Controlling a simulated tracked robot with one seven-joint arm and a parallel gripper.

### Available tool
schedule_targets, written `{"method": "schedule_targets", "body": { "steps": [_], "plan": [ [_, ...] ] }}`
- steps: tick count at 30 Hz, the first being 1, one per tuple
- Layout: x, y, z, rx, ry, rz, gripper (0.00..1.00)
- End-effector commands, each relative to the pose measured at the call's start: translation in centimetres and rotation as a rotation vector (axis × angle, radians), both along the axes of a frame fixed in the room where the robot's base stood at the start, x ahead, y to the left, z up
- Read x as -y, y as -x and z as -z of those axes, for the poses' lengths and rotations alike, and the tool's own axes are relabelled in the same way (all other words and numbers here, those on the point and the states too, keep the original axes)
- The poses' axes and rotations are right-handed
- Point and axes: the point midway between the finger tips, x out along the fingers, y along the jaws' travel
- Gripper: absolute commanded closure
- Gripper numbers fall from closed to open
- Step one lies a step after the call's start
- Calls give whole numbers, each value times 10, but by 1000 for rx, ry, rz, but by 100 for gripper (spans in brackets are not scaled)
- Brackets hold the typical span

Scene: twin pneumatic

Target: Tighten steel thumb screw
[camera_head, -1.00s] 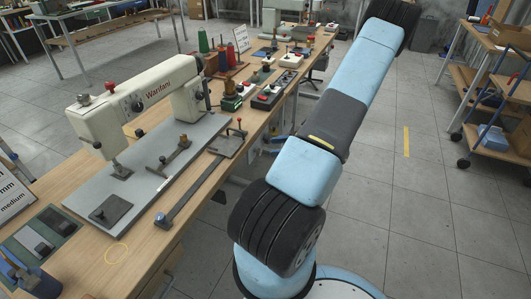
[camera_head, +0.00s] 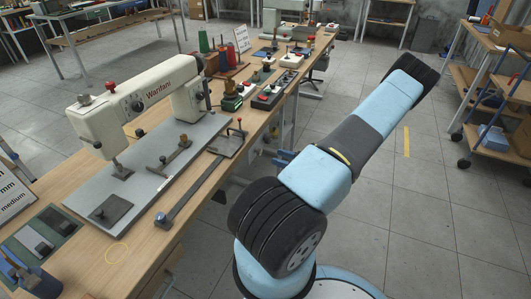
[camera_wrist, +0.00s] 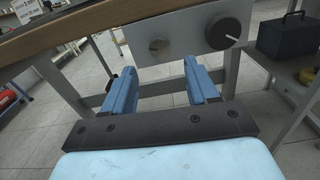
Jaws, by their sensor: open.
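In the wrist view my gripper (camera_wrist: 163,78) is open, its two blue fingers apart with nothing between them. I cannot tell whether the disc is the steel thumb screw. In the head view the sewing machine (camera_head: 150,102) stands on a grey bed plate on the bench. My gripper is mostly hidden behind my arm there; blue parts show near the bench's right edge.
The wooden bench (camera_head: 95,262) also holds a long metal bar (camera_head: 193,190), button boxes and thread spools (camera_head: 204,43). In the wrist view the bench edge crosses above the panel, and a dark box (camera_wrist: 288,37) is at right. Open floor lies right of my arm.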

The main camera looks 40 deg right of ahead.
Motion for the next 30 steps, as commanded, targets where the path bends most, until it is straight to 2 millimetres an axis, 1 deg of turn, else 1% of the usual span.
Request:
{"method": "schedule_targets", "body": {
  "steps": [1,6,9,13,18,27,30],
  "plan": [
    [-4,-9,0,1,-1,-2,42],
    [-15,-36,0,2,-2,-2,42],
    [-21,-49,0,0,0,-1,42],
    [-26,-62,0,1,0,0,42],
    [-29,-71,0,0,0,0,42],
    [-30,-72,0,0,0,0,42],
    [-30,-72,0,0,0,0,51]
  ]
}}
